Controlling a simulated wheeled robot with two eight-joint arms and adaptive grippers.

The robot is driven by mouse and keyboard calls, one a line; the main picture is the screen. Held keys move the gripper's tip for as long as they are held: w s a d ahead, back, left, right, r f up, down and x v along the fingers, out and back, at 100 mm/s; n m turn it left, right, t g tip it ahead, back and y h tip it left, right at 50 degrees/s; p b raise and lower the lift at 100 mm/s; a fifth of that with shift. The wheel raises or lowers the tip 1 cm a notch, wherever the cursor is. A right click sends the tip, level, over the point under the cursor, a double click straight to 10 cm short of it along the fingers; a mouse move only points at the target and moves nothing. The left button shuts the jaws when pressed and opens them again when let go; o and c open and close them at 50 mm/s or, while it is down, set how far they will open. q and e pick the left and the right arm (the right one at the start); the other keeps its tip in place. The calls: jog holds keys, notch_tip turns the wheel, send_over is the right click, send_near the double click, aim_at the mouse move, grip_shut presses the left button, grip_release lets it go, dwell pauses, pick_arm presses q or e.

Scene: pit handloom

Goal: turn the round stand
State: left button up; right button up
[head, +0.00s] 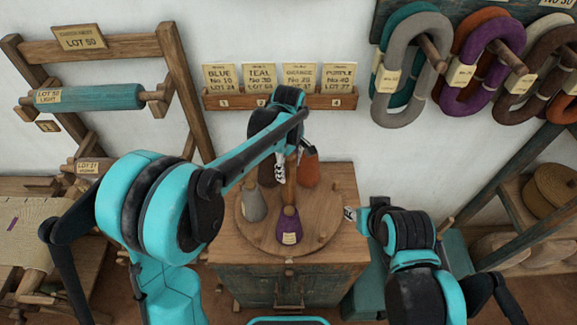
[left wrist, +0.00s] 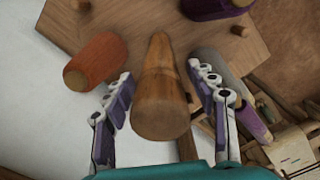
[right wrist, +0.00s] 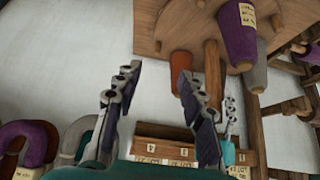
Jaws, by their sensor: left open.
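The round stand (head: 325,232) is a wooden disc on top of a cabinet. It carries a grey cone (head: 253,205), a purple cone (head: 289,226) and an orange cone (head: 309,172), with a wooden post (head: 291,185) rising at its middle. My left gripper (head: 291,160) is over the stand at the post's upper part. In the left wrist view the post (left wrist: 160,95) lies between its open fingers, with gaps on both sides. My right gripper (head: 350,213) is at the stand's right side. In the right wrist view its fingers (right wrist: 158,88) are apart and empty.
A wooden rack of label cards (head: 283,100) hangs on the wall behind the stand. Thick yarn hanks (head: 410,70) hang at upper right. A loom frame (head: 90,47) stands at left, and a shelf with baskets (head: 535,200) at right.

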pick_arm(q)
notch_tip(320, 180, up, 12)
dwell(0.5)
dwell(0.3)
jog(key=shift+s+a+f+b, duration=0.2)
jog(key=shift+a+f+b, duration=0.05)
jog(key=shift+a+b, duration=0.05)
jog(key=s+a+f+m+t+b, duration=0.3)
jog(key=s+a+f+m+b, duration=0.2)
jog(key=s+a+f+b, duration=0.3)
jog(key=s+a+f+m+t+b, duration=0.4)
jog(key=s+a+f+b, duration=0.5)
jog(key=f, duration=0.5)
jog(key=shift+s+a+m, duration=0.25)
jog(key=shift+s+m, duration=0.55)
jog(key=shift+m, duration=0.4)
